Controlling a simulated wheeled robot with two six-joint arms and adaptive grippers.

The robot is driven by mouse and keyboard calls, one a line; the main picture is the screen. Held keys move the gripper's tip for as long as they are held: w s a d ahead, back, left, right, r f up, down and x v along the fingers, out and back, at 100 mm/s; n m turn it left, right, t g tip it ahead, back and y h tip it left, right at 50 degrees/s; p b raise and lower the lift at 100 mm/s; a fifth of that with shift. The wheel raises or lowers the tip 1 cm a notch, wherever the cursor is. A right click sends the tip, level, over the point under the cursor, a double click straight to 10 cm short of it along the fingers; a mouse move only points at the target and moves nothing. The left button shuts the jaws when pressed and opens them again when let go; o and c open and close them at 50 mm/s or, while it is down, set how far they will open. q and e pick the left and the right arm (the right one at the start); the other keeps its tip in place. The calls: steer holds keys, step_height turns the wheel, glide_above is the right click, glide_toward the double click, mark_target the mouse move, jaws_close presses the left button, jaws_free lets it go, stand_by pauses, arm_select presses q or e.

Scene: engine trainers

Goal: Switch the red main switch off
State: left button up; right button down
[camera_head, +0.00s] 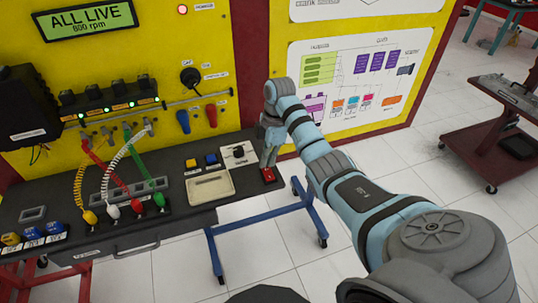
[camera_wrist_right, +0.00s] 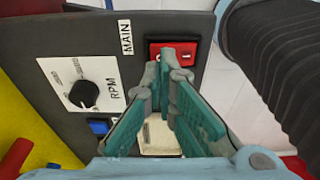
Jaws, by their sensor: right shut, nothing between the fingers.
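The red main switch (camera_head: 267,174) sits at the right end of the dark console shelf. In the right wrist view it is a red block (camera_wrist_right: 186,48) beside the label MAIN (camera_wrist_right: 125,37), with a small white marking on its face. My right gripper (camera_head: 266,163) points down at it, with its fingers shut and empty. In the wrist view the green fingertips (camera_wrist_right: 170,66) overlap the near edge of the switch and hide part of it. I cannot tell whether they touch it. The rocker's position is unclear. My left gripper is not in view.
The RPM knob (camera_head: 239,152) is on a white plate left of the switch. Blue and yellow buttons and a beige tray (camera_head: 210,187) lie farther left. The yellow panel (camera_head: 200,40) rises behind, its screen reading ALL LIVE, 800 rpm. Cabled plugs stand at left.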

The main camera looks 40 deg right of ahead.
mark_target(267, 169)
steer(key=shift+f+b, duration=0.55)
steer(key=shift+f, duration=0.5)
stand_by(0.4)
step_height(267, 169, up, 7)
steer(key=p, duration=0.7)
steer(key=shift+r+p, duration=0.2)
steer(key=shift+p, duration=0.2)
steer(key=shift+f, duration=0.1)
steer(key=shift+f, duration=0.1)
